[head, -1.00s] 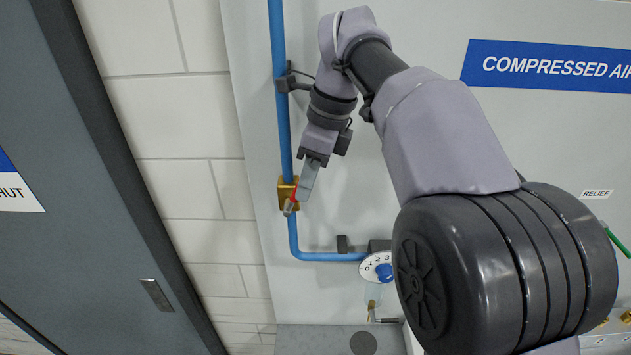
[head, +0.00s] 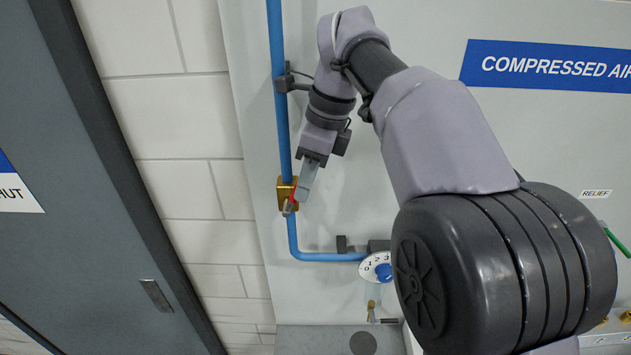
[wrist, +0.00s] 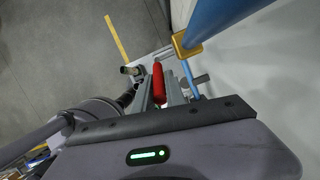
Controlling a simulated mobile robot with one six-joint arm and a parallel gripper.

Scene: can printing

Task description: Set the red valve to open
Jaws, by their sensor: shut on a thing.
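The red valve handle (head: 293,194) sits at a brass valve body (head: 285,188) on the blue vertical pipe. In the head view little of the handle shows, as my gripper (head: 297,198) covers part of it. In the wrist view the red handle (wrist: 158,83) lies between the two fingers of my gripper (wrist: 164,75), which is shut on it. The brass body also shows in the wrist view (wrist: 184,46), beside the fingers on the blue pipe. The handle's exact angle to the pipe is hard to tell.
A blue COMPRESSED AIR sign (head: 550,66) is at upper right. A grey door (head: 70,190) stands left.

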